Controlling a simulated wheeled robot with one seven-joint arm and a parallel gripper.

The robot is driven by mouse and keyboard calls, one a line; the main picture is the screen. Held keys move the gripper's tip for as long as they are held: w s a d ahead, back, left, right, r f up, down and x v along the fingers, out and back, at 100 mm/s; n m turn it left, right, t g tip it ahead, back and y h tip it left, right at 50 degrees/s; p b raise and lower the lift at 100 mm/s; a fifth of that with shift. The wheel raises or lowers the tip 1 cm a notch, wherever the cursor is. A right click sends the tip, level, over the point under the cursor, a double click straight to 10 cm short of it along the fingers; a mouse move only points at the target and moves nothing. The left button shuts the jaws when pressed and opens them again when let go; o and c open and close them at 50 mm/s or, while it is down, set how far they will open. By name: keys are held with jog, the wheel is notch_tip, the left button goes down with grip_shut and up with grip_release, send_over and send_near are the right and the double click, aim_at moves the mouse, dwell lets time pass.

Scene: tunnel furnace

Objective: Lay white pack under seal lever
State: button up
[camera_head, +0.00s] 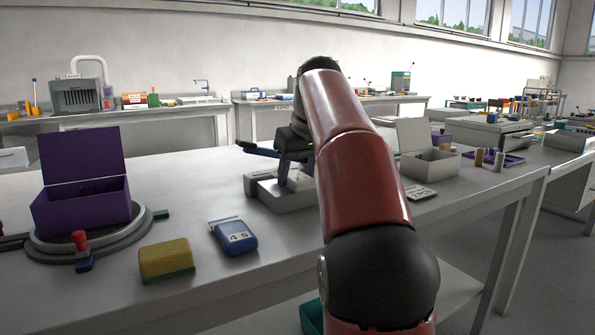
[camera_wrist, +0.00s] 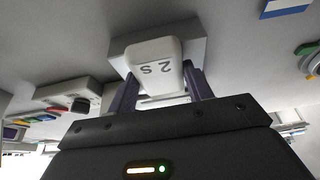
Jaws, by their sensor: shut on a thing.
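My gripper (camera_wrist: 160,73) is shut on the white pack (camera_wrist: 154,52), with one dark finger on each side. The pack has dark characters on its face. In the wrist view a light grey block (camera_wrist: 194,45) lies behind the pack; whether they touch I cannot tell. In the head view my gripper (camera_head: 286,165) is over a low grey base (camera_head: 285,196), partly hidden by my red arm. The pack (camera_head: 299,181) shows only in part there.
A blue device (camera_head: 233,237) and a yellow sponge (camera_head: 167,259) lie on the table at front left. An open purple box (camera_head: 84,207) stands on a round grey plate (camera_head: 127,237). Right of my arm are an open grey box (camera_head: 431,164) and a labelled card (camera_head: 419,192).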

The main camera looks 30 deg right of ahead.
jog(key=shift+w+p, duration=0.1)
jog(key=shift+p, duration=0.2)
jog(key=shift+w+p, duration=0.95)
jog(key=shift+w, duration=0.1)
jog(key=shift+w+f, duration=0.1)
jog(key=shift+w, duration=0.95)
jog(key=shift+a, duration=0.1)
jog(key=o, duration=1.4)
